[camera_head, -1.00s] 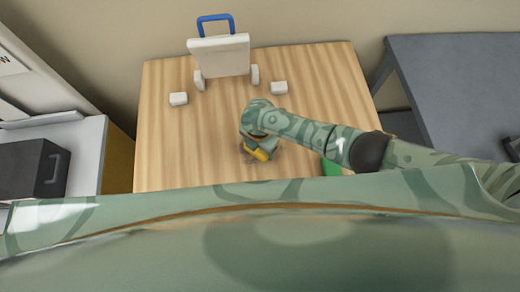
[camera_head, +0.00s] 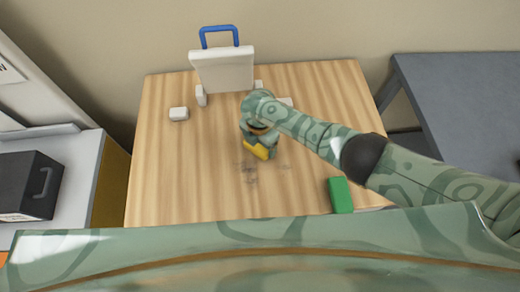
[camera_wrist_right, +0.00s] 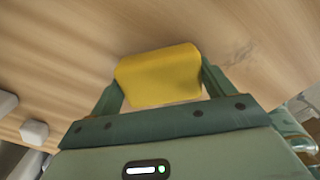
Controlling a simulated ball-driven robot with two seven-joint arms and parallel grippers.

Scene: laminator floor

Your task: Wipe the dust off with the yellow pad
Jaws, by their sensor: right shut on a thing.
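My right gripper (camera_head: 257,148) is shut on the yellow pad (camera_head: 256,150) over the middle of the wooden table. The pad (camera_wrist_right: 158,75) sits between both fingers in the right wrist view; I cannot tell whether it touches the table. A grey smudge of dust (camera_head: 249,172) lies on the table just below the pad in the head view, with a fainter patch to its right. Dust marks (camera_wrist_right: 238,52) also show right of the pad in the wrist view. My left gripper is not in view.
The wooden table (camera_head: 175,165) also bears a green block (camera_head: 340,195) at the front right, a white device with a blue handle (camera_head: 224,70) at the back, and a small white block (camera_head: 179,114). A grey table (camera_head: 450,100) stands right, a black box (camera_head: 28,185) left.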

